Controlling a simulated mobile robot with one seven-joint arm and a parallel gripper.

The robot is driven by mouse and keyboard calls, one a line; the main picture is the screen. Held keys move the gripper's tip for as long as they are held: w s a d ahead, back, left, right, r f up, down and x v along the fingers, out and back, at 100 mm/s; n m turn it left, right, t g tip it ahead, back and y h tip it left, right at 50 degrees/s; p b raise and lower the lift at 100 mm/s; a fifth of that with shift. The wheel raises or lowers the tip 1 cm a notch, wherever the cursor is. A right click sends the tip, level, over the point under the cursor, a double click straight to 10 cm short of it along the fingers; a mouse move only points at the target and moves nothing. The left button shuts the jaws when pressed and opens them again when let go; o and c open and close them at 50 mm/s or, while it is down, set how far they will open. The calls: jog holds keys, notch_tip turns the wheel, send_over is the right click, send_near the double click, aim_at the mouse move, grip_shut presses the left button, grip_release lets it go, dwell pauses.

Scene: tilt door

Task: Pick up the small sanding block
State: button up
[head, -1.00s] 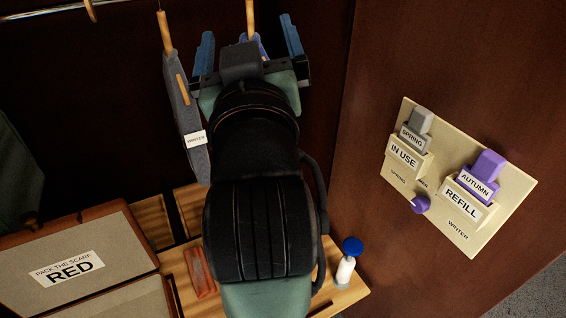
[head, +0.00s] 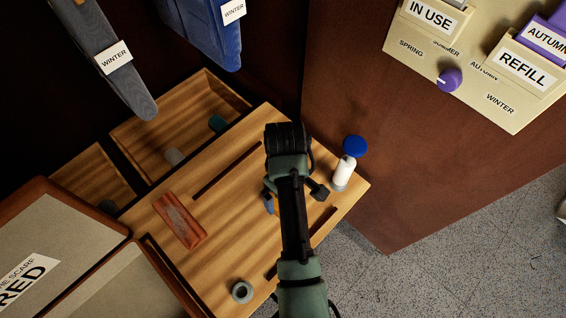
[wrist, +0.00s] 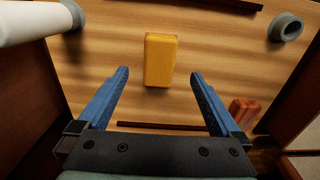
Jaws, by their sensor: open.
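A small yellow-orange block (wrist: 160,60) lies on the wooden bench top in the wrist view, beyond and between my fingertips. A longer red-brown block (head: 180,220) lies at the left of the bench top and also shows in the wrist view (wrist: 243,110). Which block is the sanding block I cannot tell from any marking. My gripper (wrist: 159,75) is open and empty, pointing down over the bench top. My arm hides much of this area in the head view.
A white bottle (head: 344,172) with a blue knob (head: 355,146) stands at the right edge. A grey ring (head: 242,291) lies near the front. Garments (head: 105,60) hang at the back left; a case (head: 70,240) is at the left.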

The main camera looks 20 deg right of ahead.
jog(key=f, duration=0.2)
jog(key=f+b, duration=0.1)
jog(key=f, duration=0.4)
jog(key=shift+w+a+f+b, duration=0.1)
jog(key=shift+w+f+b, duration=0.15)
jog(key=shift+w+b, duration=0.05)
jog(key=shift+c, duration=0.2)
jog(key=c, duration=1.5)
jog(key=shift+o, duration=0.2)
jog(key=shift+r, duration=0.1)
notch_tip(320, 180, up, 10)
jog(key=shift+f+p, duration=0.1)
jog(key=shift+p, duration=1.05)
